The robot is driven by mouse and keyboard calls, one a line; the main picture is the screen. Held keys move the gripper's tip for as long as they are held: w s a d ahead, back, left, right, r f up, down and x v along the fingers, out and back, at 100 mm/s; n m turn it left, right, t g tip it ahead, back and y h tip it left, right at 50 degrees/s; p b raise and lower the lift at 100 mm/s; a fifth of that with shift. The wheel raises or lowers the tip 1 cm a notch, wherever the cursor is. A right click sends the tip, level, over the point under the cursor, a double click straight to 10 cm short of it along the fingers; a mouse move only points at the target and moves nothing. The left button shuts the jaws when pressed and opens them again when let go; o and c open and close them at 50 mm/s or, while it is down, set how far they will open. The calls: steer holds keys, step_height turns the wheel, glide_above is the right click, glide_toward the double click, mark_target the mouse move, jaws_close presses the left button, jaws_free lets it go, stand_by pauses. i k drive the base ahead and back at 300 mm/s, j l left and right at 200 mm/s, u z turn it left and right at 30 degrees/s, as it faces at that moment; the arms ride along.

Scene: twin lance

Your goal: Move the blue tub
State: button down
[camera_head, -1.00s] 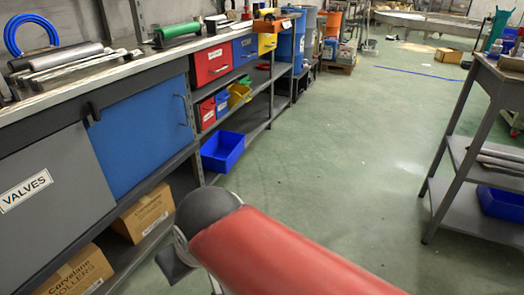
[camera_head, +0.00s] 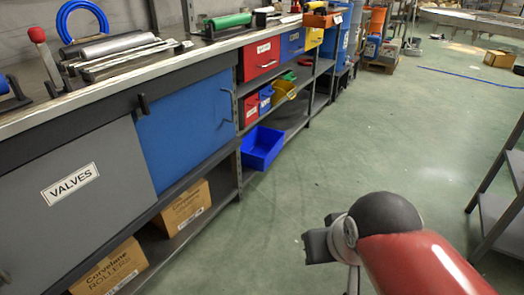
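A blue tub (camera_head: 262,147), open at the top, sits low at the workbench's shelf unit, below the small red and blue bins. It appears to stick out past the shelf's front edge toward the floor. My red arm with its dark rounded joint is at the lower right, apart from the tub and nearer to me. A dark blocky part (camera_head: 318,246) at the arm's end shows left of the joint. It may be my gripper, but its fingers cannot be made out. Nothing is seen held there.
The workbench (camera_head: 180,65) runs along the left, with a grey VALVES door (camera_head: 75,185), a blue door (camera_head: 185,128) and cardboard boxes (camera_head: 182,208) below. A grey metal rack (camera_head: 497,215) stands at the right. Green floor (camera_head: 390,140) between them is clear.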

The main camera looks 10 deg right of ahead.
mark_target(259, 148)
steer(key=i, duration=2.4)
steer(key=l+z, duration=0.05)
steer(key=l, duration=0.15)
